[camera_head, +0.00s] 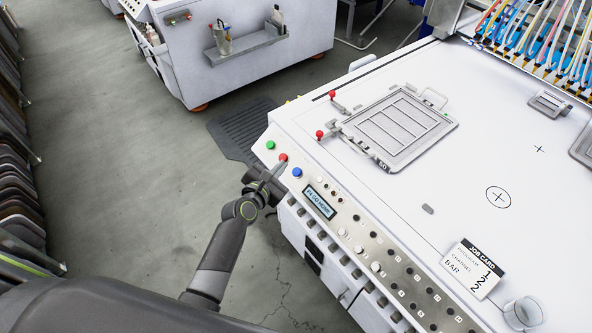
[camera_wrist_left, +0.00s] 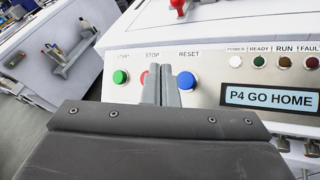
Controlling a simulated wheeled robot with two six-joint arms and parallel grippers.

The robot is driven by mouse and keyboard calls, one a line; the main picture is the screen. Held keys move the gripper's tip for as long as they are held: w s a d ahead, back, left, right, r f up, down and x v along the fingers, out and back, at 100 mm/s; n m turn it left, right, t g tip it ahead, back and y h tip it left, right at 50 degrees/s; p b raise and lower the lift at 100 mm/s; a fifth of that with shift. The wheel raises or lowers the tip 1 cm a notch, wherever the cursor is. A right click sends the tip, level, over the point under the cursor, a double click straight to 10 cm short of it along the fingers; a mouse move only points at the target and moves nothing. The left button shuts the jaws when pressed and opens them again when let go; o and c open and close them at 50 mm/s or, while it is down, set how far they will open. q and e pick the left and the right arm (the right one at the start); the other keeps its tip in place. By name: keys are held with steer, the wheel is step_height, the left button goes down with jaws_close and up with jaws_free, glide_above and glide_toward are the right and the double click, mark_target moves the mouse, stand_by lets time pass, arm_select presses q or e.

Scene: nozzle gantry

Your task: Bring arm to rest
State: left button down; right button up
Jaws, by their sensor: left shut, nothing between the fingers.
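My left gripper (camera_head: 275,168) is shut and empty, its fingertips at the front control panel of the white machine, close to the red STOP button (camera_head: 283,157). In the left wrist view the shut fingers (camera_wrist_left: 161,68) partly cover the red button (camera_wrist_left: 144,77) and stand between it and the blue RESET button (camera_wrist_left: 186,80). I cannot tell whether the fingertips touch the panel. The green START button (camera_wrist_left: 120,77) is to the left. The display (camera_wrist_left: 270,97) reads "P4 GO HOME". My right gripper is not in view.
The white machine top (camera_head: 440,160) carries a grey framed plate (camera_head: 398,125), red-knobbed clamps, a job card (camera_head: 473,268) and a clear glass (camera_head: 523,312). Coloured tubes (camera_head: 535,40) hang at the upper right. Open floor (camera_head: 120,160) lies left of my arm; another white cabinet (camera_head: 240,50) stands behind.

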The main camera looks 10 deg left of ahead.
arm_select(q)
steer(key=shift+f, duration=0.1)
steer(key=s+a+f+m+g+y+b, duration=0.1)
steer(key=s+a+f+m+g, duration=0.25)
steer(key=s+f+m, duration=0.6)
steer(key=s+a+f+m+g+y, duration=0.25)
steer(key=s+f+m+g, duration=0.2)
steer(key=s+f, duration=1)
steer(key=s+a+f+m+g, duration=0.2)
steer(key=s+f+m, duration=0.5)
steer(key=s, duration=0.6)
steer(key=s+a+f+m+g, duration=0.3)
steer(key=s+f+m, duration=0.4)
steer(key=s, duration=0.6)
steer(key=shift+a+f+g+y+b, duration=0.4)
steer(key=shift+a+f, duration=0.3)
steer(key=shift+f, duration=0.2)
